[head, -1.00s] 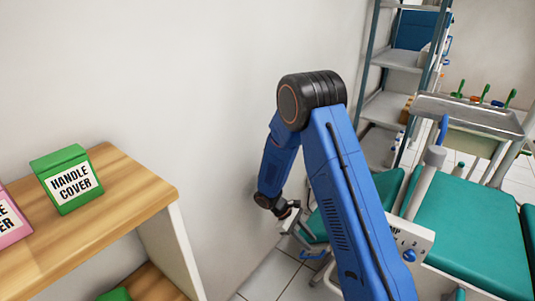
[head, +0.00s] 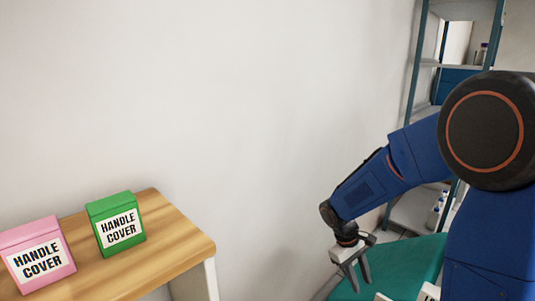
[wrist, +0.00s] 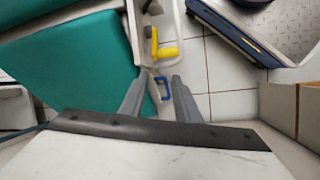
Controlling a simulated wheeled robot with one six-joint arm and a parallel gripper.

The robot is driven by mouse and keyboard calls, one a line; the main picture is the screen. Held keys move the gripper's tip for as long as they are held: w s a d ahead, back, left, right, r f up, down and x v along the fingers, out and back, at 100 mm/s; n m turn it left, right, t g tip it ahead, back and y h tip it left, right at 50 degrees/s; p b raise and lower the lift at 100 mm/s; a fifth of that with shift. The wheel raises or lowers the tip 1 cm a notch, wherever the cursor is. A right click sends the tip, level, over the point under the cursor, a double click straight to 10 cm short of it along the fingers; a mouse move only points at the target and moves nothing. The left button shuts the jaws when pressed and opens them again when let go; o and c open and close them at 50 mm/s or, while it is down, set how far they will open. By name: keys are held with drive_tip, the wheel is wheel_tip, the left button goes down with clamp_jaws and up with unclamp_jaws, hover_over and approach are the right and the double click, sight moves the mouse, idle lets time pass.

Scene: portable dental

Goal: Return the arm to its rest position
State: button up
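My arm, blue with black joints, is raised at the right of the head view and bends down to the left. My gripper (head: 357,279) hangs at its end, pointing down, to the right of the wooden shelf and clear of it. In the wrist view my gripper (wrist: 160,76) shows two grey fingers spread apart. Nothing is held between them. A small blue handle (wrist: 162,88) shows in the gap, but it appears to lie further down, beyond the fingers.
A green box (head: 117,224) and a pink box (head: 38,258) stand on the wooden shelf (head: 178,246) at left. A teal padded surface (head: 408,262) lies behind my gripper. A metal rack (head: 413,85) stands at the back right. White tiles (wrist: 231,65) are bare.

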drive_tip(key=s+r+m+t+y, duration=0.2)
drive_tip(key=s+r+t, duration=0.1)
drive_tip(key=s+r, duration=0.5)
drive_tip(key=s+r+m+t+y, duration=0.2)
drive_tip(key=s+r, duration=0.7)
drive_tip(key=s, duration=0.5)
drive_tip(key=shift+m+t, duration=0.7)
drive_tip(key=shift+t, duration=0.2)
drive_tip(key=shift+d, duration=0.1)
